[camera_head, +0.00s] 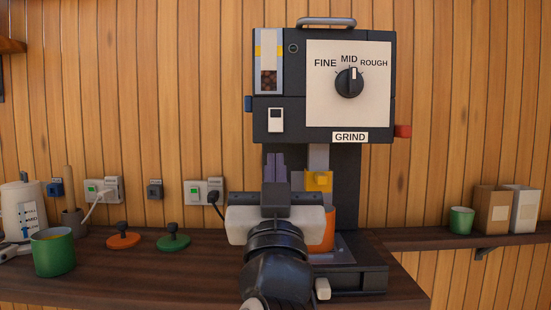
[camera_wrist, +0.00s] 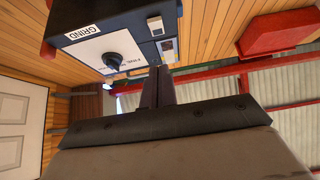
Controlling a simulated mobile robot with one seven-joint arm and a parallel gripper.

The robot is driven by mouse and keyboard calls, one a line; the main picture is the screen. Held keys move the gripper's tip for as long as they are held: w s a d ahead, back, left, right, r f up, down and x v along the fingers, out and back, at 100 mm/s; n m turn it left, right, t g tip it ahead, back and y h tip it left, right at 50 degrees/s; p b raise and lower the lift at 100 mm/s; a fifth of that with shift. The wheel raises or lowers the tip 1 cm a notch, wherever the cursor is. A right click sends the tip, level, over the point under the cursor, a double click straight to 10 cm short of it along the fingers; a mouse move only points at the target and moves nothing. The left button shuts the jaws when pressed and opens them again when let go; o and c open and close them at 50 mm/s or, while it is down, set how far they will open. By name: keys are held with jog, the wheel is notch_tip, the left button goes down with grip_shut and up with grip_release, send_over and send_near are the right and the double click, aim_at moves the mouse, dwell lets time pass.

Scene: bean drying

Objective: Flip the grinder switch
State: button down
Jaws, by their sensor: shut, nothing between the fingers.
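The dark grinder (camera_head: 378,105) stands on the counter against the wooden wall, with a dial on a white panel and a GRIND label. Its switch (camera_head: 276,119) is a small white plate with a dark rocker, low on the front left. The fingertips also show in the wrist view (camera_wrist: 157,72). My wrist hides part of the grinder's lower front.
A green cup (camera_head: 53,252), an orange tamper (camera_head: 123,240) and a green tamper (camera_head: 173,242) stand on the counter at left. The right shelf (camera_head: 450,240) holds a green cup and two boxes. A red part (camera_head: 403,131) juts from the grinder's right side.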

aim_at(275, 123)
jog(key=p+x, duration=0.1)
jog(key=x, duration=0.2)
jog(key=f+p+x, duration=0.1)
jog(key=x, duration=0.3)
jog(key=w+p+x, duration=0.1)
jog(key=p+x, duration=0.1)
jog(key=x, duration=0.1)
jog(key=shift+w+f, duration=0.15)
jog(key=shift+w, duration=0.1)
jog(key=shift+w+f, duration=0.2)
jog(key=shift+w, duration=0.3)
jog(key=shift+f, duration=0.1)
jog(key=b, duration=0.2)
jog(key=shift+w+f+t+b, duration=0.3)
jog(key=shift+f+t, duration=0.05)
jog(key=shift+t, duration=0.05)
jog(key=shift+w+r+b, duration=0.1)
jog(key=shift+w+b, duration=0.05)
jog(key=shift+b, duration=0.15)
jog(key=shift+r+p, duration=0.2)
jog(key=shift+p, duration=0.1)
jog(key=shift+r, duration=0.1)
